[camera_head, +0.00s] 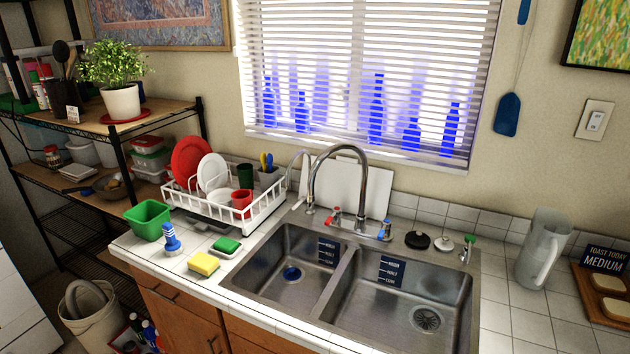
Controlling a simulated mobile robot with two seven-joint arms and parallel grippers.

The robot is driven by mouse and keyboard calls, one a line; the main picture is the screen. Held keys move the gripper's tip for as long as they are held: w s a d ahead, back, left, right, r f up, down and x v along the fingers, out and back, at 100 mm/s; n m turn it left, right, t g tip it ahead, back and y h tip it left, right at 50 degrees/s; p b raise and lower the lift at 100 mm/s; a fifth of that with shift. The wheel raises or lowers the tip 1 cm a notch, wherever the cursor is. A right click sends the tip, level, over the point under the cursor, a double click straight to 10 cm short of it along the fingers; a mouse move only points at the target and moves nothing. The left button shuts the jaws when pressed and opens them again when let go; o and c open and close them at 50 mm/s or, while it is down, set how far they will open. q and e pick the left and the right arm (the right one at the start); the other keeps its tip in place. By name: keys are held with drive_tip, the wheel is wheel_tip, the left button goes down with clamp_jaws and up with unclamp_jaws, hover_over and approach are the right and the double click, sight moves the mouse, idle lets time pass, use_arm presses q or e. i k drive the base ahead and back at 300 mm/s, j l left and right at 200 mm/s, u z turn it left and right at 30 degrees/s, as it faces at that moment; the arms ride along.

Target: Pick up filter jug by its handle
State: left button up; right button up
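The filter jug (544,250) is a translucent pale grey pitcher. It stands upright on the white tiled counter, right of the sink, near the back wall. Its handle (549,262) faces toward the camera and slightly right. Nothing touches the jug. Neither of my grippers is in the head view.
A double steel sink (340,322) with a tall curved faucet (318,175) lies left of the jug. A wooden board with bread slices (612,284) and a "Toast today medium" sign (605,258) sits close on its right. The counter tiles (520,322) in front are clear.

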sight(541, 249)
drive_tip(key=z, duration=1.35)
drive_tip(key=i+l, duration=0.1)
drive_tip(key=l, duration=0.15)
drive_tip(key=i+l, duration=0.1)
drive_tip(key=l, duration=0.2)
